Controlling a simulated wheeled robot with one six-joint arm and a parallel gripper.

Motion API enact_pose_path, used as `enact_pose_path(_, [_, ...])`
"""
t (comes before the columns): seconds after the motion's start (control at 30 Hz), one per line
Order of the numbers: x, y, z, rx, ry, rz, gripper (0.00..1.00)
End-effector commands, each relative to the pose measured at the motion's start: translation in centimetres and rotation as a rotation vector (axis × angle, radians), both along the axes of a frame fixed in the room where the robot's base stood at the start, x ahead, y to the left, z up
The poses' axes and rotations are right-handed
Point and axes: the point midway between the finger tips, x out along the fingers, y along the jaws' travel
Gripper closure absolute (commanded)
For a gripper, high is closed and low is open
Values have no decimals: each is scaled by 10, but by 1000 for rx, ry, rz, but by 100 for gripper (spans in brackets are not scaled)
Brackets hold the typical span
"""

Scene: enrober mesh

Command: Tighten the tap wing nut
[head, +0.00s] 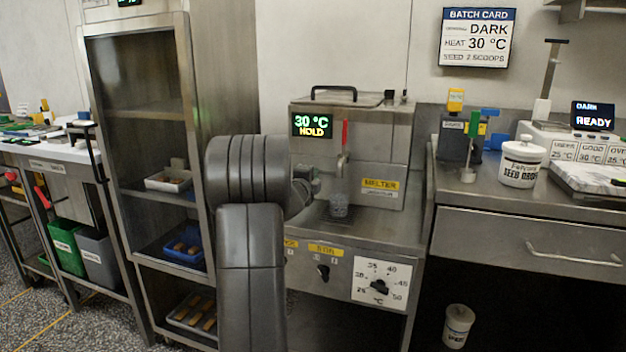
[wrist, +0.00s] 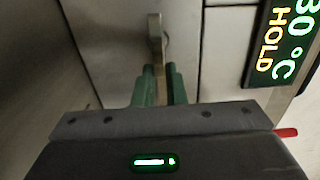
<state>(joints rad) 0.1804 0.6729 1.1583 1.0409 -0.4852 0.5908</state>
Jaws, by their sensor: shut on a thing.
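My gripper (wrist: 160,78) shows in the wrist view with its two green fingers close together, shut on a slim tan metal piece. This piece, which I take for the tap wing nut (wrist: 155,35), stands out between and beyond the fingertips; its full shape is not clear. In the head view my dark arm covers the left of the melter, and the fingers and wing nut cannot be made out. The tap (head: 342,165) with its upright red handle (head: 345,135) is just right of my wrist. The handle's red end (wrist: 287,132) also shows in the wrist view.
The melter (head: 380,160) has a lit 30 °C HOLD display (head: 312,125). A grey cup (head: 339,205) stands under the tap. A steel rack (head: 188,60) is left of my arm. A counter on the right holds a white seed pot (head: 522,165).

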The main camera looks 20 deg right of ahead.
Motion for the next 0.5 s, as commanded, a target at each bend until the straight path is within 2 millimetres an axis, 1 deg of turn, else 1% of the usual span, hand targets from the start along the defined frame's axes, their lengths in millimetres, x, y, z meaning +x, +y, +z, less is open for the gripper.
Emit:
enact_pose_path(0.03, [-1, -1, -6, 8, 5, -1, 100])
enact_pose_path(0.43, [-1, 0, -6, 13, 2, -1, 100])
enact_pose_path(0.47, [-1, 0, -6, 13, 2, -1, 87])
enact_pose_path(0.5, [-1, 0, -5, 13, 1, -1, 79])
